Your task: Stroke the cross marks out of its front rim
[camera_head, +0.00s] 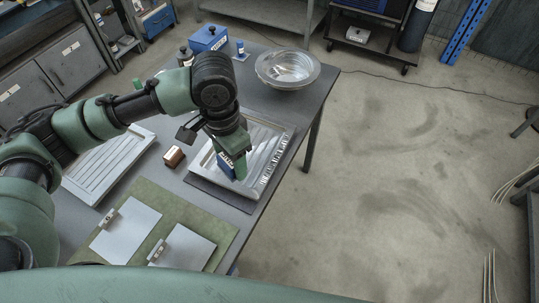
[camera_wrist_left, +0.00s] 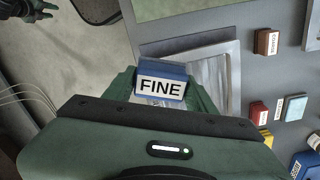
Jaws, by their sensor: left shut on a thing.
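A pale ribbed metal tray (camera_head: 268,136) lies on a dark mat near the table's right edge. A row of small dark marks (camera_head: 273,165) shows along its right-hand rim; their shapes are too small to read. My left gripper (camera_head: 233,167) is shut on a blue block (camera_head: 226,163), low over the tray. In the left wrist view the block (camera_wrist_left: 161,84) reads "FINE" and sits between the fingers of the gripper (camera_wrist_left: 160,98). The block and gripper hide part of the tray, and I cannot tell whether the block touches it.
A second ribbed tray (camera_head: 112,165), a brown block (camera_head: 174,156) and a green mat (camera_head: 145,225) with two clipped grey plates lie on the table. A metal bowl (camera_head: 287,69) and a blue box (camera_head: 208,38) stand at the back. Open floor lies right.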

